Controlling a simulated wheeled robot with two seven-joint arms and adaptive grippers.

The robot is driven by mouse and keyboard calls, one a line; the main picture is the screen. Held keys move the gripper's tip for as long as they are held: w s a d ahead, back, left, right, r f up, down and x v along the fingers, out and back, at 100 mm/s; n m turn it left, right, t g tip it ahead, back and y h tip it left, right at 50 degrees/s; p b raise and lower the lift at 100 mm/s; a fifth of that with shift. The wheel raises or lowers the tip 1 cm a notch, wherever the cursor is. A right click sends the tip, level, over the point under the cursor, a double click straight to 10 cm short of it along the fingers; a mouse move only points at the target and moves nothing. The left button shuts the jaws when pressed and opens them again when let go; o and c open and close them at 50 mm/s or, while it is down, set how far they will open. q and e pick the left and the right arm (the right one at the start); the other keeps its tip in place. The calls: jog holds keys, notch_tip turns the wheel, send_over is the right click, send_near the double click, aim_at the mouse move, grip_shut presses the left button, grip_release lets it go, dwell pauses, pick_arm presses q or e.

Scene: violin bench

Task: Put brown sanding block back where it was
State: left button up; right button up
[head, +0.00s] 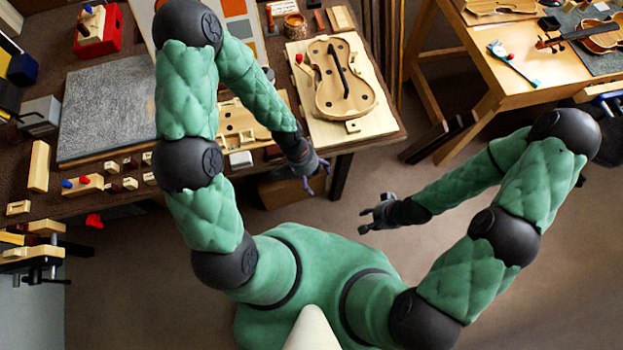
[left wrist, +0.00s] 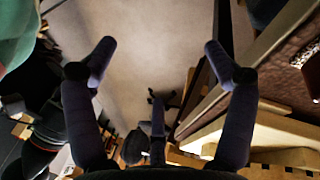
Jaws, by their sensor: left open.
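I cannot surely pick out the brown sanding block. A small brown block (head: 273,153) lies at the bench's front edge, beside a white block (head: 240,160) and close to my left wrist. My left gripper (head: 316,178) is just off the front edge of the bench, open, with nothing between its fingers. In the left wrist view its fingers (left wrist: 158,48) are spread wide over bare floor. My right gripper (head: 370,212) hangs over the floor, away from the bench, and looks open and empty.
A second table (head: 530,60) stands at back right. Floor between them is clear.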

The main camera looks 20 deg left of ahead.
pick_arm(q)
jog(key=s+d+f+n+t, duration=0.1)
jog(key=s+f+n, duration=0.4)
jog(key=f+n, duration=0.1)
jog(key=shift+s+d+n, duration=0.25)
jog(key=shift+d+n, duration=0.05)
jog(key=shift+n, duration=0.1)
